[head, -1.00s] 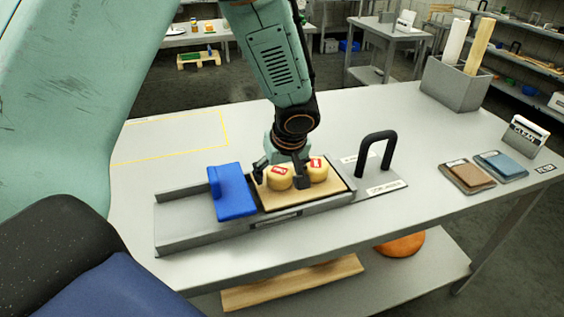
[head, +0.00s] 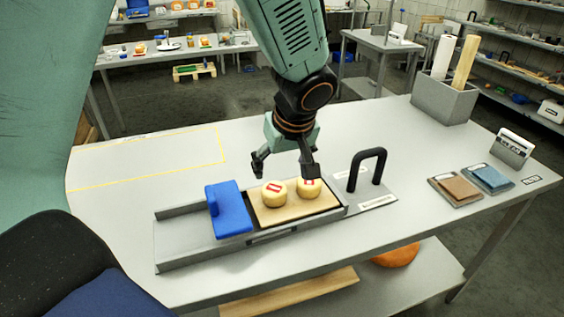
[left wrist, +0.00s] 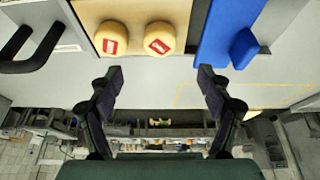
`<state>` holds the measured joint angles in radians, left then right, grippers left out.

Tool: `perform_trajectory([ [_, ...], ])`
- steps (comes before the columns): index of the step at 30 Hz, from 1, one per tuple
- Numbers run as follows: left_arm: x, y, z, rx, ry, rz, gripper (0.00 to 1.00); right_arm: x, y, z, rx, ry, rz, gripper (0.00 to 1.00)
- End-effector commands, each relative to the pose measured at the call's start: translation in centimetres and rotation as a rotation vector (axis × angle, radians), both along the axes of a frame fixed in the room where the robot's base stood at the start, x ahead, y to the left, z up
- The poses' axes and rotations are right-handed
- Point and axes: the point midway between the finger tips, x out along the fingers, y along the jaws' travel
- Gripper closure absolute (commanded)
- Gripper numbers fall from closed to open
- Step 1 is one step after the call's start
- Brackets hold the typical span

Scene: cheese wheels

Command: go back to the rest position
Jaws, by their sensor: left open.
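My left gripper (head: 285,166) is open and empty. It hangs above and behind two small cheese wheels, clear of them in the head view. One cheese wheel (head: 274,194) and another cheese wheel (head: 309,188), each with a red label, sit side by side on a wooden board (head: 262,215). In the left wrist view the cheeses (left wrist: 112,38) lie beyond the open fingers (left wrist: 160,85), with nothing between the fingers. My right gripper is not in view.
The board lies in a grey tray (head: 180,246) with a blue block (head: 231,212) at its left. A black handle (head: 367,168) stands at its right. The table's back left is clear, with a yellow outline.

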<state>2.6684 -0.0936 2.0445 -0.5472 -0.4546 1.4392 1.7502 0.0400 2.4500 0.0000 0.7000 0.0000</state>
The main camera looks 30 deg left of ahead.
Motion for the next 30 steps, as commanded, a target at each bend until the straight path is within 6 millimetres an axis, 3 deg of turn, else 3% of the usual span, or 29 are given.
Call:
perform_trajectory([
  [8,0.2,0.4,-1.3,0.0,0.003,0.0,0.22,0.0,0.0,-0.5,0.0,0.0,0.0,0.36],
  [28,2.8,3.7,-11.6,-0.002,0.002,0.002,0.22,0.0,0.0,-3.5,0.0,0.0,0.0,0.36],
  [30,3.0,3.6,-9.5,0.001,-0.006,0.003,0.22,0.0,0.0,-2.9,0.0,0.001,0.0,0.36],
])
